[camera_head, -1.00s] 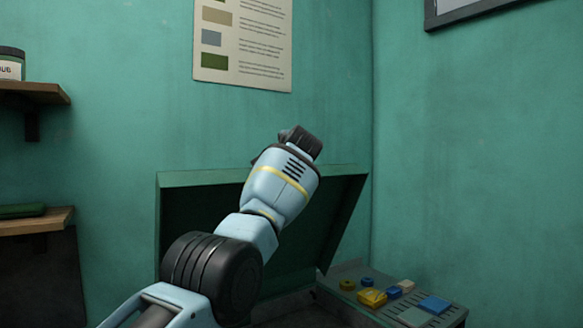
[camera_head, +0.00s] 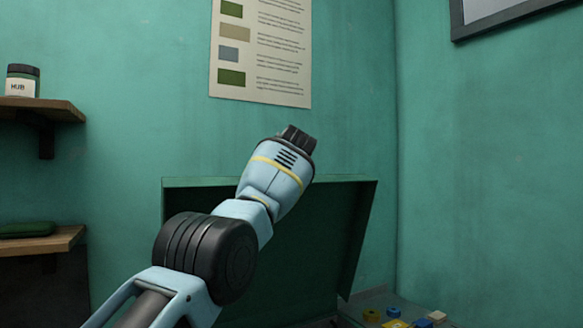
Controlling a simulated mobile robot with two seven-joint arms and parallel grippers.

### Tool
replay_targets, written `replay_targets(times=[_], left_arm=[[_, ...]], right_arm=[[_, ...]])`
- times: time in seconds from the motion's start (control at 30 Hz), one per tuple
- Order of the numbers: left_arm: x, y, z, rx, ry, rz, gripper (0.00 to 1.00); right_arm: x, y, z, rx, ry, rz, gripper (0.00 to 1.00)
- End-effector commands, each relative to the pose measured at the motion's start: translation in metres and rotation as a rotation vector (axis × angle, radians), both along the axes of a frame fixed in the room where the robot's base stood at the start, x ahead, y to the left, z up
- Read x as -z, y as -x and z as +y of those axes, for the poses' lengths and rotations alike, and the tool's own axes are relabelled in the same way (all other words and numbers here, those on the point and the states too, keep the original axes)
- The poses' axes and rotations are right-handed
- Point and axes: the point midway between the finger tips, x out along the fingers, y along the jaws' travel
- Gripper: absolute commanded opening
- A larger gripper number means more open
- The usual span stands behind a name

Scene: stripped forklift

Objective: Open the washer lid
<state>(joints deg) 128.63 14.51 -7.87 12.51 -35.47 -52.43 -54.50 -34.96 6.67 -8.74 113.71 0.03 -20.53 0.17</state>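The washer lid (camera_head: 318,255) is a dark green panel with a lighter green top edge. It stands raised and steeply tilted in front of the back wall. My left arm comes in from the lower left and crosses in front of the lid. My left gripper (camera_head: 299,137) is the dark end past the light blue wrist, above the lid's top edge. Its fingers are not clearly visible, so I cannot tell whether it is open or touches the lid. The washer's opening is mostly below the picture. My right gripper is out of view.
Small blue, yellow and pale blocks (camera_head: 397,321) lie on a grey surface (camera_head: 375,300) at the lower right. Wooden shelves (camera_head: 45,110) on the left hold a jar (camera_head: 23,81) and a green item (camera_head: 28,229). A poster (camera_head: 261,52) hangs on the back wall.

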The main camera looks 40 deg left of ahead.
Motion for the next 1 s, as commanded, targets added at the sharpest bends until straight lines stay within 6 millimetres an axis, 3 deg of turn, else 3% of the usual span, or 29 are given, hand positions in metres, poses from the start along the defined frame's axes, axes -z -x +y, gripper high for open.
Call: replay_targets(times=[0.47, 0.5, 0.63, 1.0], left_arm=[[-0.0008, 0.0003, 0.0009, 0.002, 0.001, -0.002, 0.0], [-0.0008, 0.0003, 0.0009, 0.002, 0.001, -0.002, 0.18], [-0.0009, 0.0003, 0.0008, 0.002, 0.0, -0.002, 0.34], [-0.0014, 0.0005, 0.0001, 0.001, -0.001, -0.002, 0.34]], right_arm=[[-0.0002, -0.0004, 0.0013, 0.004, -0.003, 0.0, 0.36], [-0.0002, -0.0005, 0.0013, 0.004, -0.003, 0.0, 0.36], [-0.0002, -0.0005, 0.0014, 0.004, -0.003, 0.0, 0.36], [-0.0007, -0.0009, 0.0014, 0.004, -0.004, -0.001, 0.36]])
